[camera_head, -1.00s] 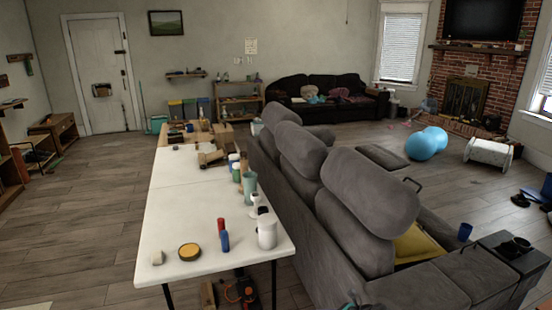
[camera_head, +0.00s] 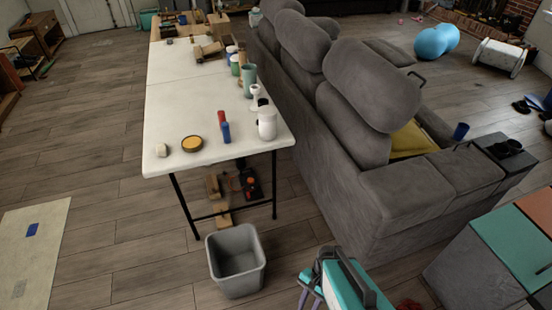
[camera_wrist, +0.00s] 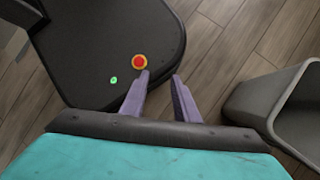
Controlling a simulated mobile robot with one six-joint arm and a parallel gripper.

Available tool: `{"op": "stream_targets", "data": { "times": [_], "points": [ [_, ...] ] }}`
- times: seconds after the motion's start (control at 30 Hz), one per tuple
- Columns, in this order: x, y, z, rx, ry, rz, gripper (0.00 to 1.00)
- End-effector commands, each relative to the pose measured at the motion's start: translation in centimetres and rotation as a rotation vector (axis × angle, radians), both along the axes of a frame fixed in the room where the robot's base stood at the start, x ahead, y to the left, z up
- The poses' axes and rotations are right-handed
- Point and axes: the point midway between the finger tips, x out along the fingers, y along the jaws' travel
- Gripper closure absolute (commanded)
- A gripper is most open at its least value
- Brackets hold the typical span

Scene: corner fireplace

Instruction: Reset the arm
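My gripper (camera_wrist: 160,76) shows in the wrist view with two purple fingers apart and nothing between them. It points down over my own dark base, which carries a red and yellow button. In the head view my teal arm is at the bottom, and the purple fingers of my gripper (camera_head: 307,289) show just left of it. They are to the right of a grey bin (camera_head: 238,292) on the floor, apart from it.
The bin also shows in the wrist view (camera_wrist: 255,100). A white table (camera_head: 190,105) holds cups, bottles and an orange-topped round item (camera_head: 192,143). A grey sofa (camera_head: 330,200) stands right of it. A teal-topped cabinet (camera_head: 500,235) is at lower right. Floor at left is mostly open.

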Motion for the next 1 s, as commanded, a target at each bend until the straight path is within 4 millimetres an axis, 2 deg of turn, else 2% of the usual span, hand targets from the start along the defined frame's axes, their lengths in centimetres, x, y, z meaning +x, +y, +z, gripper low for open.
{"op": "stream_targets", "data": {
  "times": [0.1, 0.3, 0.43, 0.63, 1.0],
  "points": [
    [-1.7, -2.2, 0.3, -0.001, -0.015, 0.193, 0.72],
    [-2.5, -5.2, 0.8, 0.028, -0.032, 0.504, 0.72],
    [-2.6, -6.1, 0.8, 0.067, -0.037, 0.648, 0.72],
    [-2.6, -5.9, 0.8, 0.119, -0.049, 0.739, 0.72],
    [-2.6, -5.9, 0.8, 0.125, -0.051, 0.746, 0.72]
  ]
}}
